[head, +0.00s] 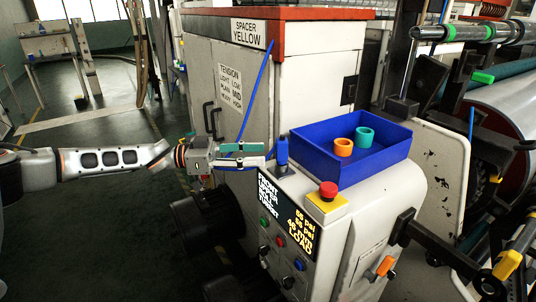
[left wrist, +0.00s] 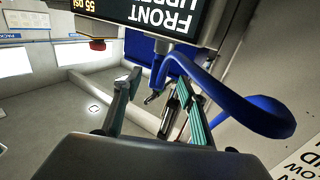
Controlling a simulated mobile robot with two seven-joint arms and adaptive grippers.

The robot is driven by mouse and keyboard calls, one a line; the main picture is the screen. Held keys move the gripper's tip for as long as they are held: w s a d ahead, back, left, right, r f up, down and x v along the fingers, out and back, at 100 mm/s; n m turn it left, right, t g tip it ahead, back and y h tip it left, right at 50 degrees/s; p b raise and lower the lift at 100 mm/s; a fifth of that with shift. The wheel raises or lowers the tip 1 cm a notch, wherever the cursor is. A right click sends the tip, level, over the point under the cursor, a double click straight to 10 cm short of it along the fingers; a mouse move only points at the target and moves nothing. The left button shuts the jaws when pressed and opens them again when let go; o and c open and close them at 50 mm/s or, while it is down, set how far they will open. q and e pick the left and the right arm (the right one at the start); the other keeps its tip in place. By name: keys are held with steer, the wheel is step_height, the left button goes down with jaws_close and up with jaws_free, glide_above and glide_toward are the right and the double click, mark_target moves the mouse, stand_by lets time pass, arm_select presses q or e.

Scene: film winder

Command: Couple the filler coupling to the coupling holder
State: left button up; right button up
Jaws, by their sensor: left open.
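My left gripper (head: 264,154) reaches in from the left, open, its fingertips just left of an upright dark blue piece (head: 281,150) at the console's left edge. This piece appears to be the coupling holder. A thin blue hose (head: 258,85) hangs down behind the gripper. In the left wrist view the hose (left wrist: 238,104) curves in from the right, passing the open left gripper (left wrist: 157,80). A small metallic fitting (left wrist: 152,98), perhaps the filler coupling, shows between the fingers; I cannot tell whether they touch it. My right gripper is not in view.
A blue tray (head: 322,166) with an orange ring (head: 343,147) and a teal ring (head: 364,136) sits on the console. A red button (head: 328,189) on a yellow base stands before it. The cabinet (head: 310,70) rises behind. Open floor (head: 85,200) lies left.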

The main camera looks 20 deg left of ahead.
arm_select(q)
steer(key=v, duration=0.7)
steer(key=shift+s+a, duration=0.15)
steer(key=shift+a, duration=0.1)
steer(key=b+v, duration=0.1)
steer(key=v, duration=0.8)
steer(key=shift+s+a, duration=0.2)
steer(key=shift+a, duration=0.15)
stand_by(0.5)
